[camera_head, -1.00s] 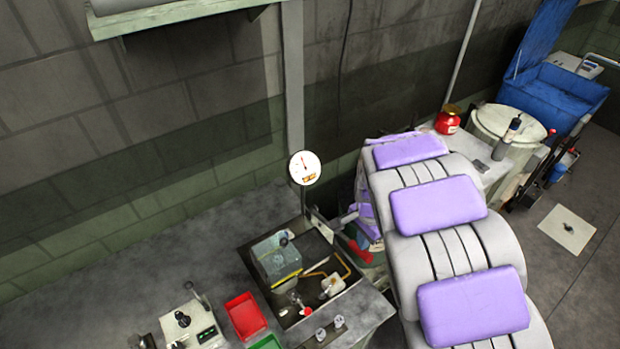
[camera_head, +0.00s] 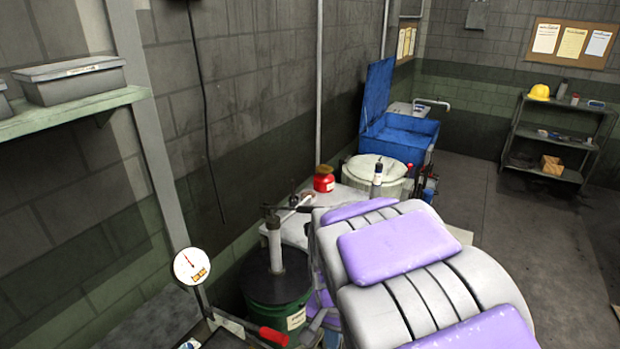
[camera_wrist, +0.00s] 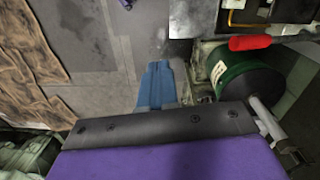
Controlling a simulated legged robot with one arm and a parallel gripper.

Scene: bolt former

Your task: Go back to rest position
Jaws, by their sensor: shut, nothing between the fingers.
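My gripper (camera_wrist: 158,85) shows in the wrist view as blue, tapered fingers beyond a dark bar and a purple pad of my arm. The fingers are together and hold nothing. Grey floor and the base of equipment lie beneath them. In the head view my padded grey and purple arm fills the lower right, and the gripper is hidden behind it. A green drum (camera_head: 277,311) with a dark lid and a pump stands just left of my arm. The drum also shows in the wrist view (camera_wrist: 240,85), right of the fingers.
A red handle (camera_head: 273,336) sticks out by the drum. A red jar (camera_head: 324,180), a pale round-lidded drum (camera_head: 380,170) and a blue bin (camera_head: 405,137) stand beyond my arm. A round gauge (camera_head: 192,266) is at lower left. Floor (camera_head: 530,230) at right is open.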

